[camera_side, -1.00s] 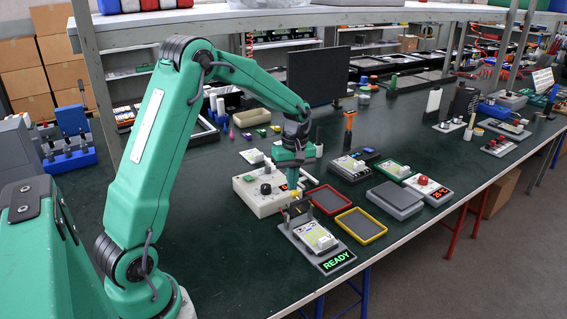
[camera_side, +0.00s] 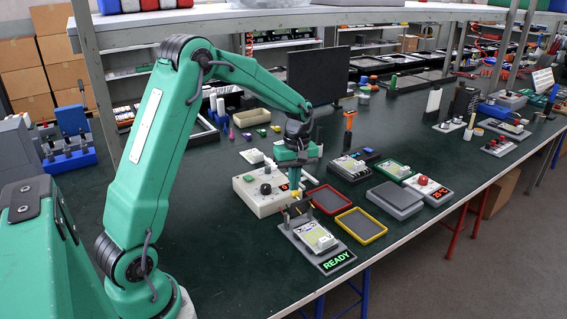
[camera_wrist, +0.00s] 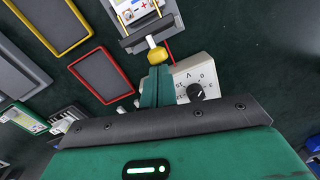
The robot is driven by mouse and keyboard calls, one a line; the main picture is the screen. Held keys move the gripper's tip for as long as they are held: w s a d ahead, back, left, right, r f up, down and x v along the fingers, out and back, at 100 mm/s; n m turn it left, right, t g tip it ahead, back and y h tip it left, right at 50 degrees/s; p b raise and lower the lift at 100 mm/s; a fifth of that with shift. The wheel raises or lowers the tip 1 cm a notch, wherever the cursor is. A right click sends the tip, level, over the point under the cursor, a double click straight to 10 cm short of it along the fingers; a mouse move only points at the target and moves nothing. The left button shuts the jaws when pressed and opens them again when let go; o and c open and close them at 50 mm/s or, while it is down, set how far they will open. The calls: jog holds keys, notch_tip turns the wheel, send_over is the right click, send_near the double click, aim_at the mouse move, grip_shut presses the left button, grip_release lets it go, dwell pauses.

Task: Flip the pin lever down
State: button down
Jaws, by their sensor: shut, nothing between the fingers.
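The grey fixture (camera_side: 291,238) stands near the table's front edge. It carries a pale housing (camera_side: 316,238) and a lit green READY panel (camera_side: 337,262). In the side view my gripper (camera_side: 295,183) is above the fixture's back end.
A white control box (camera_side: 262,204) with a dark knob sits just behind my gripper. A red-rimmed tray (camera_side: 311,189) and a yellow-rimmed tray (camera_side: 378,237) lie right of the fixture. A grey lidded box (camera_side: 397,208) stands farther right. The table left of the fixture is clear.

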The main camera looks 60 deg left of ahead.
jog(key=shift+d+r, duration=0.3)
jog(key=shift+d, duration=0.6)
jog(key=shift+d+r, duration=0.1)
jog(key=shift+d, duration=0.9)
jog(key=d, duration=0.2)
jog(key=d+f, duration=0.1)
jog(key=shift+d, duration=0.35)
jog(key=shift+r, duration=0.2)
jog(key=shift+r, duration=0.65)
jog(key=shift+r, duration=0.15)
